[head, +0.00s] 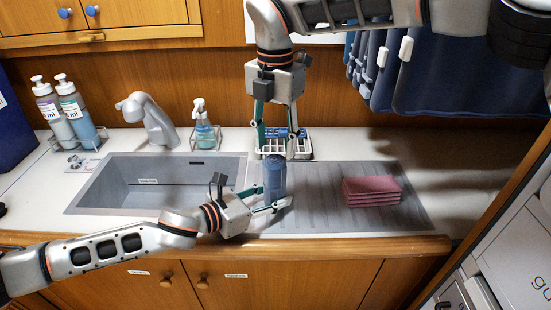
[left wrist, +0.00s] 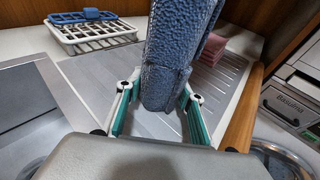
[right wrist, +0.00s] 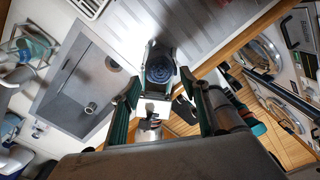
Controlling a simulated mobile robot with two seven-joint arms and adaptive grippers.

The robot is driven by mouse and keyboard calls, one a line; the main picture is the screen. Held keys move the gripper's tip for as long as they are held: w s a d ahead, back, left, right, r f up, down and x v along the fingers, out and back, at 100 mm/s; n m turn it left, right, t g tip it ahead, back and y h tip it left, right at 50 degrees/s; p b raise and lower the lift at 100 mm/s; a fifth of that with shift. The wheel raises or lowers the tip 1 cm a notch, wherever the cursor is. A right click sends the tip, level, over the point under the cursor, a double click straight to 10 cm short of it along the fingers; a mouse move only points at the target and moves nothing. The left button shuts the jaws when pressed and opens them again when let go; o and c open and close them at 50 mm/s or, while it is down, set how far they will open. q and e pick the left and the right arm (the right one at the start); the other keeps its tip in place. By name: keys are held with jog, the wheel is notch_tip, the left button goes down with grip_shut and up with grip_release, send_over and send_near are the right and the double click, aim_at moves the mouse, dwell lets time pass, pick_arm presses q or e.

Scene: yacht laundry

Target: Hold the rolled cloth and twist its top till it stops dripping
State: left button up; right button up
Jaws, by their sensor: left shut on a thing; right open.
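The rolled cloth (head: 274,177) is a dark blue upright roll over the left part of the grey drainer, beside the sink. My left gripper (head: 268,205) is shut on its lower part from the front left. The cloth fills the space between the fingers in the left wrist view (left wrist: 168,60). My right gripper (head: 276,140) points down above the cloth, open and apart from it. In the right wrist view the spiral top of the cloth (right wrist: 160,70) shows between and beyond the open fingers. No drips can be made out.
The sink (head: 150,182) with its tap (head: 148,118) lies left of the cloth. Folded red cloths (head: 371,191) lie on the drainer (head: 320,215) at right. A white rack with a blue item (head: 297,143) stands behind. Soap bottles (head: 73,112) and blue hanging fabric (head: 440,75) flank the counter.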

aim_at(275, 160)
jog(key=shift+r, duration=0.6)
jog(key=m, duration=0.2)
jog(key=r+m, duration=0.1)
jog(key=m, duration=0.4)
jog(key=shift+r, duration=0.25)
jog(key=m, duration=0.3)
jog(key=shift+r, duration=0.35)
jog(key=m, duration=0.4)
jog(key=shift+r, duration=0.35)
jog(key=shift+f, duration=3.95)
